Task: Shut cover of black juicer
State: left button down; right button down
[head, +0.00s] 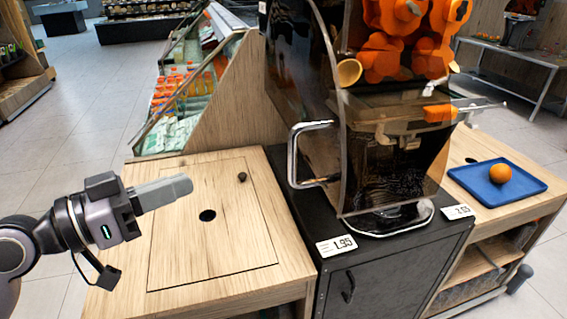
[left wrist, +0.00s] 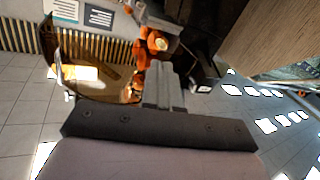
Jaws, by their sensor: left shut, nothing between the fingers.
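The black juicer (head: 380,130) stands on a black cabinet right of centre in the head view, with orange rollers inside. Its clear, dark-tinted cover (head: 322,90) shows at its left and front, with a metal handle (head: 293,158) on the left. I cannot tell exactly how far the cover stands from the body. My left gripper (head: 190,184) is shut and empty, above the wooden counter, left of the handle and apart from it. In the left wrist view, the shut fingers (left wrist: 162,70) point toward the juicer's orange parts (left wrist: 143,55), with the tinted cover (left wrist: 85,85) left of them. My right gripper is out of view.
The wooden counter (head: 225,250) has a round hole and a small dark knob. A sloped bottle display (head: 190,95) stands behind it. Price tags (head: 337,245) sit at the cabinet's front edge. A blue tray (head: 480,188) holding an orange (head: 500,173) is at right.

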pick_arm(q)
jog(key=s+d+r+m+g+h+b, duration=0.1)
jog(key=s+d+r+m+g+h, duration=0.15)
jog(key=s+r+m+g, duration=0.5)
jog(key=n+t+h+p, duration=0.1)
jog(key=p, duration=0.4)
send_near(315, 149)
jog(key=x, duration=0.5)
jog(key=shift+r, duration=0.1)
jog(key=shift+w+d+t, duration=0.25)
jog(key=shift+d+t, duration=0.1)
jog(key=shift+d, duration=0.6)
jog(key=shift+s+d, duration=0.1)
jog(key=shift+d, duration=0.05)
